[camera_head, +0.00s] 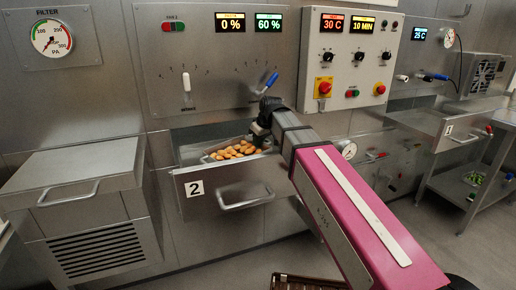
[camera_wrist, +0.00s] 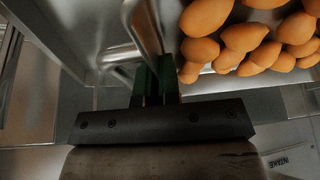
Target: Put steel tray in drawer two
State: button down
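The drawer's front hides most of the tray's sides. My gripper (camera_head: 262,138) is at the tray's right rear end, low over the drawer. In the wrist view the two dark fingers of my gripper (camera_wrist: 155,82) are close together on a thin metal handle at the end of the steel tray (camera_wrist: 215,84). The pasta pieces (camera_wrist: 242,40) lie right beside the fingers. Whether the tray's underside touches the drawer floor is hidden.
The panel above has an intake lever (camera_head: 186,82) and a blue-handled lever (camera_head: 269,82) close above my gripper. Drawer one (camera_head: 441,124) is at the right. A closed steel box (camera_head: 75,178) with a handle stands at the left. A brown crate (camera_head: 305,282) is at the bottom.

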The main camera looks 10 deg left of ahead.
jog(key=shift+f, duration=1.45)
jog(key=shift+f, duration=0.1)
jog(key=c, duration=1.3)
grip_release()
jog(key=v, duration=1.2)
